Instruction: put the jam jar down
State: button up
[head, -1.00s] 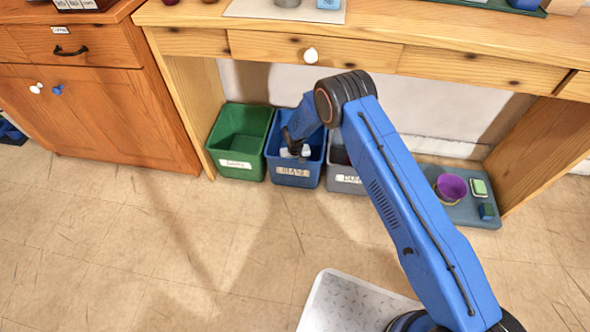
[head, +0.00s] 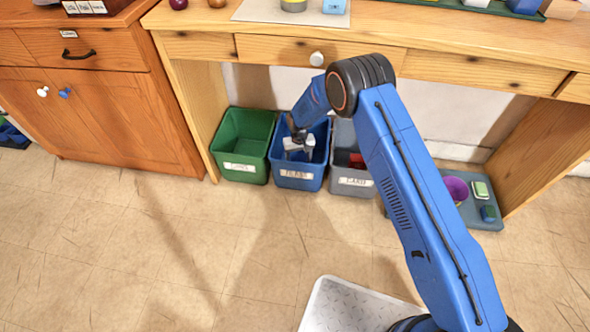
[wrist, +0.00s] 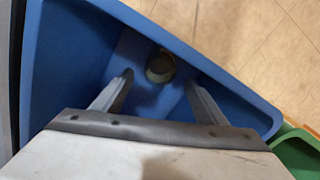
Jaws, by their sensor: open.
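A small round jar (wrist: 160,66), seen from above with a pale rim and darker middle, stands or lies on the floor of the blue bin; it looks like the jam jar, but its label is not visible. The blue bin (head: 283,176) is the middle of three bins under the bench, and its wall also shows in the wrist view (wrist: 225,85). My gripper (wrist: 160,82) is open above the jar, its two fingers apart on either side and not touching it. In the head view my gripper (head: 299,148) is at the blue bin's mouth, and the jar is hidden there.
A green bin (head: 240,172) stands left of the blue bin and a grey bin (head: 352,186) with something red stands right. The wooden bench (head: 420,35) overhangs them. A grey tray (head: 468,212) holds a purple bowl (head: 456,189). The floor in front is clear.

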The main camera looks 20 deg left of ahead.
jog(key=shift+r, duration=1.65)
jog(key=shift+r, duration=0.1)
